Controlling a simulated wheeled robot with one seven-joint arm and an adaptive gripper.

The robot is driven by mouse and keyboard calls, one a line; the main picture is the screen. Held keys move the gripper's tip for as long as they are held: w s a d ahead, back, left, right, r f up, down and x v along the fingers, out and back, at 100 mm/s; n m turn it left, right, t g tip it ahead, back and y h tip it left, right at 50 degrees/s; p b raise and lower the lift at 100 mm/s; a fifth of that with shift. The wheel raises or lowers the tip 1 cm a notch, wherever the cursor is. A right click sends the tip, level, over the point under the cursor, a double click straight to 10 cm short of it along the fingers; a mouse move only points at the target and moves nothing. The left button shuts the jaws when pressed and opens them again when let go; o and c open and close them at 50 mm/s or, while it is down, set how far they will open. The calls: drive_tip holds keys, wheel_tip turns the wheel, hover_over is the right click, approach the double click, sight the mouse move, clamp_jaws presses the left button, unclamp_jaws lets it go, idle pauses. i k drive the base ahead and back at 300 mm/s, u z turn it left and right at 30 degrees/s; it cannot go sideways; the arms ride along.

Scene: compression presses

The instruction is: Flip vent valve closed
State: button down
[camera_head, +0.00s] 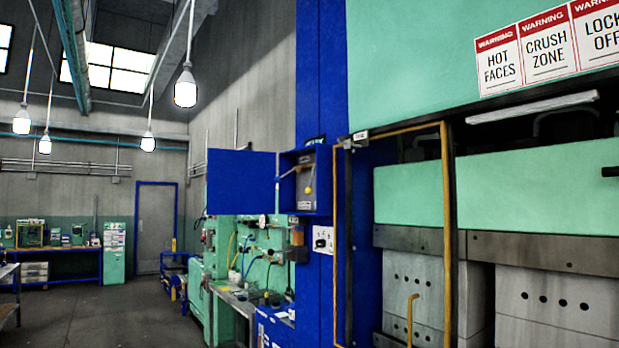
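A small open blue box (290,178) is mounted on the blue press column, with its blue door (242,180) swung out to the left. A lever with a yellow knob (308,190) shows at the box, with a small label below it that I cannot read. This may be the vent valve, but I cannot tell for certain, nor whether it is open or closed. My gripper is not in view.
A large green press (420,195) with a yellow-framed guard (447,230) fills the right side. A cluttered workbench (240,300) stands beyond the column. Open floor (100,315) lies at the left, with a far bench (60,262) at the back.

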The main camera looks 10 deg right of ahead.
sight(308, 191)
drive_tip(key=z, duration=0.45)
drive_tip(key=k, duration=0.2)
drive_tip(key=u, duration=1.6)
drive_tip(key=i, duration=1.65)
drive_tip(key=z, duration=0.7)
